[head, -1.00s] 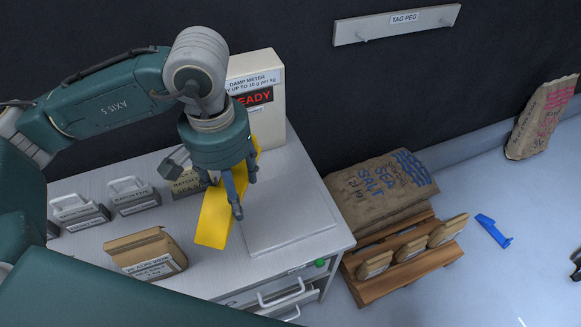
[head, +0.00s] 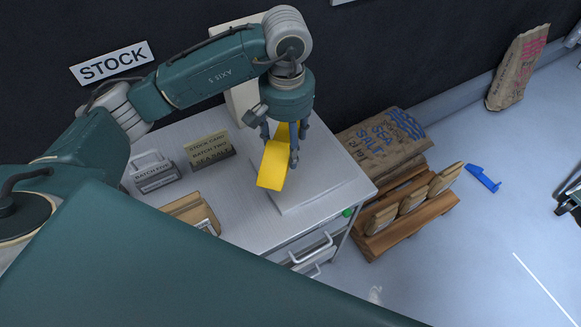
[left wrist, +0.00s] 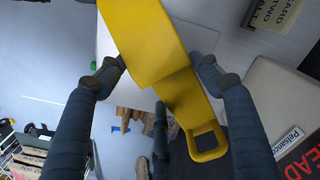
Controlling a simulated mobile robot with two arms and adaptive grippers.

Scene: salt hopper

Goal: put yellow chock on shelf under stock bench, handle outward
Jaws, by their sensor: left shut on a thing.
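My left gripper (head: 281,148) is shut on the yellow chock (head: 272,168). The chock is held above the grey-white stock bench (head: 235,222), over a pale flat plate on its right part. In the left wrist view the chock (left wrist: 147,45) lies between the fingers. Its open, loop-like end (left wrist: 207,143) points to the lower right there; in the head view the far end is hidden by the gripper. A shelf under the bench does not show; drawer fronts with handles (head: 310,250) show on the front. My right gripper is not in view.
The plate (head: 335,185) is flat on the bench. A salt sack (head: 380,140) and wooden rack (head: 410,215) lie right of the bench.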

